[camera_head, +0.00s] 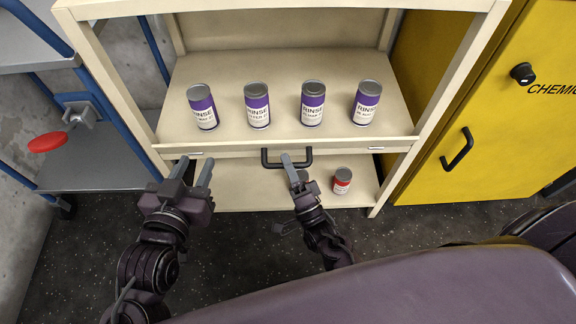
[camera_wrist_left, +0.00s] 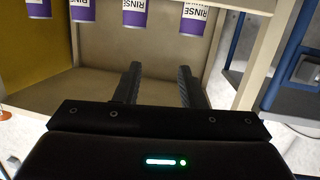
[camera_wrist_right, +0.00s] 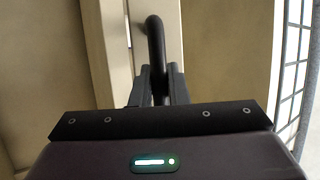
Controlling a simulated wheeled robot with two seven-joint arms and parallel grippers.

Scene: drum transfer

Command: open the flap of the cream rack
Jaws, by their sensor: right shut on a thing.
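The cream rack (camera_head: 160,125) stands in front of me in the head view. A narrow cream front strip, apparently its flap (camera_head: 225,150), runs along the upper shelf's front edge and carries a black bar handle (camera_head: 267,158). My right gripper (camera_head: 296,160) is shut on this handle; the right wrist view shows the handle (camera_wrist_right: 155,40) between the fingers. How far the flap is turned is hard to tell. My left gripper (camera_head: 191,172) is open and empty, just in front of the strip's left part. The left wrist view shows its two fingers (camera_wrist_left: 157,85) apart.
Several purple-and-white rinse cans (camera_head: 257,106) stand in a row on the upper shelf. A red can (camera_head: 342,181) stands on the lower shelf. A yellow cabinet (camera_head: 490,90) is close on the right; a blue-framed grey rack (camera_head: 95,155) with a red-handled part (camera_head: 48,142) is on the left.

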